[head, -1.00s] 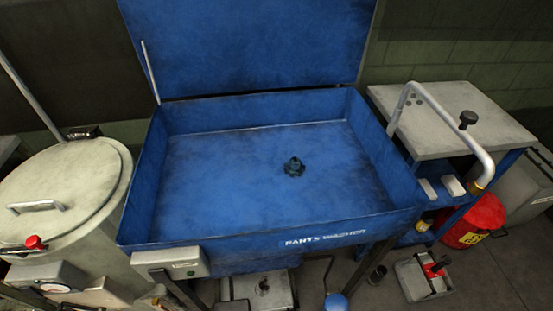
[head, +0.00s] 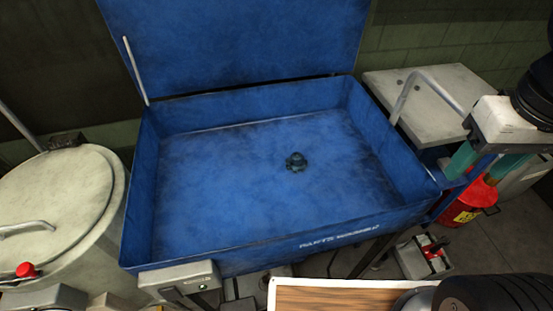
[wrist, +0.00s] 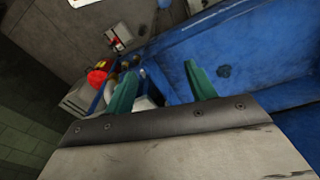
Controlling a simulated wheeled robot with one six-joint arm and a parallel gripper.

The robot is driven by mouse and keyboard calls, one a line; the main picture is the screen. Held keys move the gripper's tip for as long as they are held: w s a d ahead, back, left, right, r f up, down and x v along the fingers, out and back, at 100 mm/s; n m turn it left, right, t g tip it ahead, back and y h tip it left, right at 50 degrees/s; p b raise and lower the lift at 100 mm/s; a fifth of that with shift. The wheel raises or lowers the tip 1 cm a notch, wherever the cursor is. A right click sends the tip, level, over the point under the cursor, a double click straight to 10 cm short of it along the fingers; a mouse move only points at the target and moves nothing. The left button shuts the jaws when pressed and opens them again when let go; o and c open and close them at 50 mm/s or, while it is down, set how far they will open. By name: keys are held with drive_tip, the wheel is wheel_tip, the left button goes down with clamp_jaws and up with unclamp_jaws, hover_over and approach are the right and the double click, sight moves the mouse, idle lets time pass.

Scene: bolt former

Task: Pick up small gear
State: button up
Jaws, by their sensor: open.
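A small dark gear (head: 296,162) lies on the floor of the blue parts washer basin (head: 190,200), right of its middle. In the wrist view the gear (wrist: 224,71) is a small dark spot, right of the fingers. My gripper (head: 482,170) is at the right of the head view, outside the basin's right wall and apart from the gear. Its two green fingers are spread with nothing between them; they also show in the wrist view (wrist: 162,85).
The washer's lid (head: 240,45) stands raised, with a thin rod (head: 136,72) at its left. A grey-topped table (head: 430,95) with a bent pipe is at the right, above a red canister (head: 468,205). A round grey vessel (head: 65,200) stands at left. The basin is otherwise clear.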

sight(295, 158)
drive_tip(key=w+a+f+n+t+h, duration=0.1)
drive_tip(key=w+a+f+n+h, duration=0.35)
drive_tip(key=w+f+n, duration=0.35)
drive_tip(key=w+a+f+n+t+h, duration=0.1)
drive_tip(key=w+a+f+n+h, duration=0.2)
drive_tip(key=w+n+h, duration=0.5)
drive_tip(key=w+a+f+n+t+y, duration=0.1)
drive_tip(key=a+f+n+t+y, duration=0.1)
drive_tip(key=a+f+n, duration=0.2)
drive_tip(key=w+a+f+n+t+y, duration=0.2)
drive_tip(key=a+f+n+t, duration=0.1)
drive_tip(key=a+f, duration=0.4)
drive_tip(key=w+a+f+n+t+y, duration=0.2)
drive_tip(key=a+f+n+t, duration=0.1)
drive_tip(key=a+f+n, duration=0.3)
drive_tip(key=shift+a+f, duration=0.2)
drive_tip(key=shift+a, duration=0.45)
drive_tip(key=shift+a+f, duration=0.15)
drive_tip(key=shift+a, duration=0.45)
drive_tip(key=shift+w+f, duration=0.2)
drive_tip(key=shift+f, duration=0.05)
drive_tip(key=x, duration=0.7)
drive_tip(key=shift+w+r, duration=0.2)
drive_tip(key=shift+w, duration=0.05)
clamp_jaws()
drive_tip(key=shift+r, duration=0.1)
